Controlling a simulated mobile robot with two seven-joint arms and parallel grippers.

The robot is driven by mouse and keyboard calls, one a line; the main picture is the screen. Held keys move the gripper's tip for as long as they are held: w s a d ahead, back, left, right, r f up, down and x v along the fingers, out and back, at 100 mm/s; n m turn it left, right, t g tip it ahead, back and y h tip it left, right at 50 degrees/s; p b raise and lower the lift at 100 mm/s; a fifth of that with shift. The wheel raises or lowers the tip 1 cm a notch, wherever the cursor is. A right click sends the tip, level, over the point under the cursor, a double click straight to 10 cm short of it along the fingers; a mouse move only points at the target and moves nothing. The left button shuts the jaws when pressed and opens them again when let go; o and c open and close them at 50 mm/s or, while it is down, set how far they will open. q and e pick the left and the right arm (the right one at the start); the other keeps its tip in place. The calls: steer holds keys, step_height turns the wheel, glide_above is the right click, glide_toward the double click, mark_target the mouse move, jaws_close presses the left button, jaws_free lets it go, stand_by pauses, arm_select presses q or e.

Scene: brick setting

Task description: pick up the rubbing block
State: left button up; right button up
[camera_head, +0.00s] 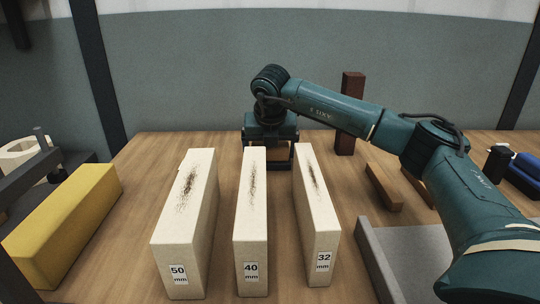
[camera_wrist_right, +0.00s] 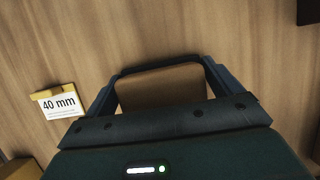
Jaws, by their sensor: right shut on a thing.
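My right gripper (camera_head: 268,142) points down to the tabletop behind the row of cream blocks. In the right wrist view its two fingers (camera_wrist_right: 160,92) are shut on a plain brown block (camera_wrist_right: 162,84), which I take for the rubbing block. My left gripper is not clearly in view.
Cream blocks marked 50 mm (camera_head: 178,250), 40 mm (camera_head: 251,230) and 32 mm (camera_head: 318,225) stand in front. A yellow block (camera_head: 65,225) lies left. A dark red post (camera_head: 350,112), wooden strips (camera_head: 383,188) and a grey tray (camera_head: 378,262) are right.

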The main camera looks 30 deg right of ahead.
steer(key=shift+c, duration=0.9)
steer(key=shift+r, duration=0.1)
steer(key=shift+r, duration=0.3)
arm_select(q)
steer(key=shift+s+a+n+g+y+p, duration=0.15)
steer(key=shift+s+n+g+y+p, duration=0.25)
steer(key=shift+g+p, duration=0.55)
arm_select(e)
step_height(320, 180, up, 9)
steer(key=shift+r, duration=0.15)
